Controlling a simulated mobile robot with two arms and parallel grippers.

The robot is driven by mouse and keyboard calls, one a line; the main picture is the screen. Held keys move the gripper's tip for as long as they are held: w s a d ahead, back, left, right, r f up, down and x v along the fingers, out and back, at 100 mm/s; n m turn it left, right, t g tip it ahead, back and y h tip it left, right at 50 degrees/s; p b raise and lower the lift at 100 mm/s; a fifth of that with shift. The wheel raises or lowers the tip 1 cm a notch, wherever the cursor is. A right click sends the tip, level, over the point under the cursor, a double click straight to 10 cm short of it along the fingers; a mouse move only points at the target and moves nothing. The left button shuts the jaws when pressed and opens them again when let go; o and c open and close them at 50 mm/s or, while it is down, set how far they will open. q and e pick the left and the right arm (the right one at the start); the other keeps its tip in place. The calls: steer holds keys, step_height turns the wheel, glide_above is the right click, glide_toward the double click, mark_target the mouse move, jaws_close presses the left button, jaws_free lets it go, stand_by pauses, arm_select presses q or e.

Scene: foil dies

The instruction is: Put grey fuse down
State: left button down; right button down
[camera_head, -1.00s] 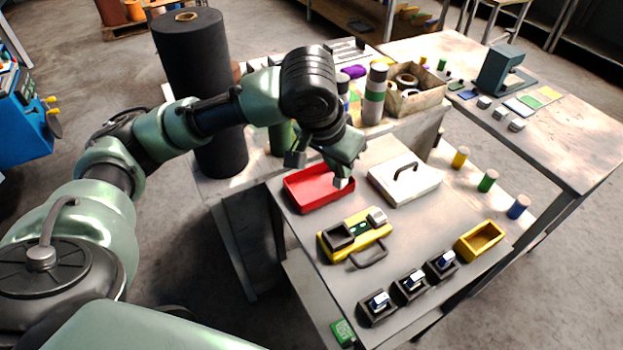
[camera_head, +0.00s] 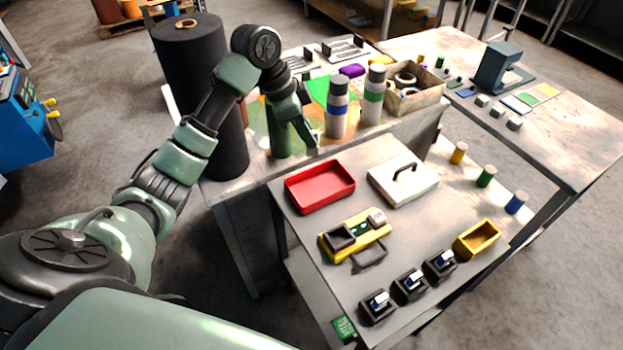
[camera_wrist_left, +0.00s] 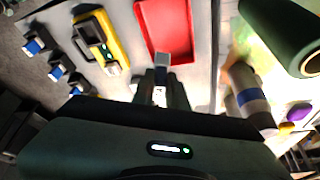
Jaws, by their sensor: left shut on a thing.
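My left gripper (camera_head: 308,136) is raised near the back edge of the grey work surface (camera_head: 305,235), between the red tray (camera_head: 320,187) and the dark green cylinder (camera_head: 280,135). In the left wrist view my left gripper (camera_wrist_left: 160,84) is shut on a small grey block, the grey fuse (camera_wrist_left: 161,60), which sticks out past the fingertips. The red tray also shows in the left wrist view (camera_wrist_left: 163,28), beyond the fuse; it looks empty. In the head view I cannot make out the fuse clearly. My right gripper is not in view.
A yellow device (camera_head: 366,241) and a white lidded box (camera_head: 405,184) stand by the tray. Several black holders (camera_head: 410,287) and a yellow bin (camera_head: 477,240) line the front. Banded bottles (camera_head: 337,118) and a black roll (camera_head: 205,100) stand behind.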

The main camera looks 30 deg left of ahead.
arm_select(q)
step_height(320, 180, down, 15)
steer(key=shift+r+p, duration=0.1)
steer(key=shift+p, duration=0.95)
steer(key=shift+f, duration=0.2)
steer(key=shift+f, duration=0.1)
steer(key=c, duration=1.4)
jaws_free()
